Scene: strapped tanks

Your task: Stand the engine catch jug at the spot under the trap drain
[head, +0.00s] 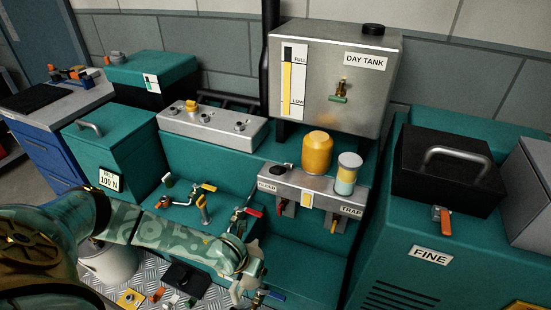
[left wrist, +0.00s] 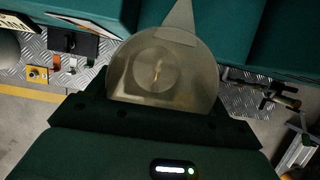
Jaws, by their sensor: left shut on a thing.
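The jug (left wrist: 160,72), a smoky translucent round vessel with a tapered spout, fills the middle of the left wrist view. My left gripper (left wrist: 158,112) is shut on it. In the head view my left gripper (head: 246,284) is low at the front, below and left of the trap drain; the jug is not clearly made out there. My right gripper is not in view.
An orange jar (head: 317,152) and a clear-topped jar (head: 347,174) stand on the shelf. The day tank (head: 330,80) is above. The "FINE" cabinet (head: 455,245) bounds the right.

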